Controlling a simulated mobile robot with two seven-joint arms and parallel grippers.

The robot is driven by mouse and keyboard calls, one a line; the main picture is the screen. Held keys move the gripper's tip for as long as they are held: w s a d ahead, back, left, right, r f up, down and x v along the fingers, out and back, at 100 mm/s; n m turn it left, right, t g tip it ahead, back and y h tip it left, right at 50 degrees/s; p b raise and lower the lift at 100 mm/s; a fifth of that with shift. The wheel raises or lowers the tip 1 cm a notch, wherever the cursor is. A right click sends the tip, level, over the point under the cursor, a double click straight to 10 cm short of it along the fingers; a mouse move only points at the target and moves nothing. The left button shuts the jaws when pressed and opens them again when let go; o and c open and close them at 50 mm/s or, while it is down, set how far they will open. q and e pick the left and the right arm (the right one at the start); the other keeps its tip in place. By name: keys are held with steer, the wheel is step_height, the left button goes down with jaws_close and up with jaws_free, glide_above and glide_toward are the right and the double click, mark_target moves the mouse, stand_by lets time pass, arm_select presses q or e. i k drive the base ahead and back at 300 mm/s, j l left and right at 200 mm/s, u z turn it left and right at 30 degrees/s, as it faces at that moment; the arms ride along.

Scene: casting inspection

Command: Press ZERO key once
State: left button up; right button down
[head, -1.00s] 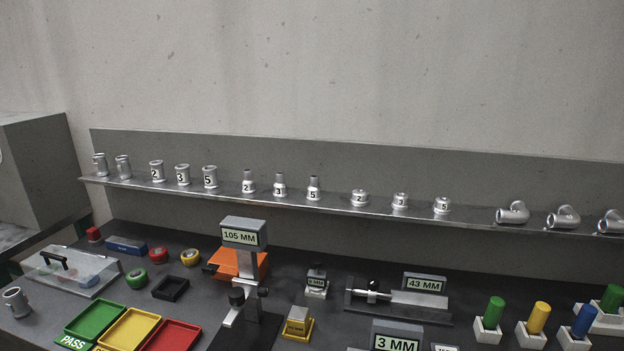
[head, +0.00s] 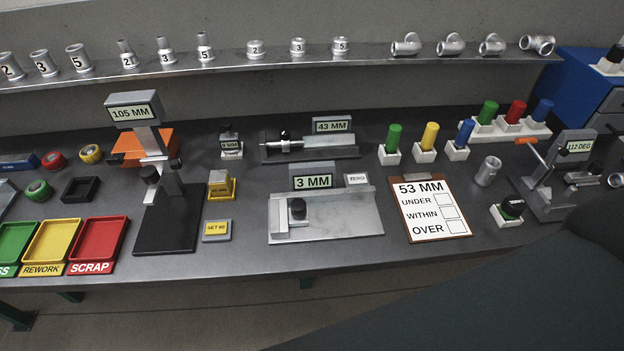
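The ZERO key (head: 356,179) is a small pale block with dark lettering. It sits just right of the display reading 3 MM (head: 312,181), at the back of a flat grey metal gauge plate (head: 345,218). A black knob (head: 297,208) stands on the left part of this plate. Nothing covers the key or touches it. Neither of my grippers is in the head view.
A clipboard reading 53 MM (head: 432,208) lies right of the plate. A tall gauge reading 105 MM (head: 133,112) stands to the left, and a gauge reading 43 MM (head: 331,126) lies behind. A large dark shape covers the lower right. The bench front is clear.

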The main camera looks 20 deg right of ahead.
mark_target(358, 178)
steer(key=i+l+z, duration=0.1)
steer(key=z, duration=0.85)
steer(key=i, duration=0.05)
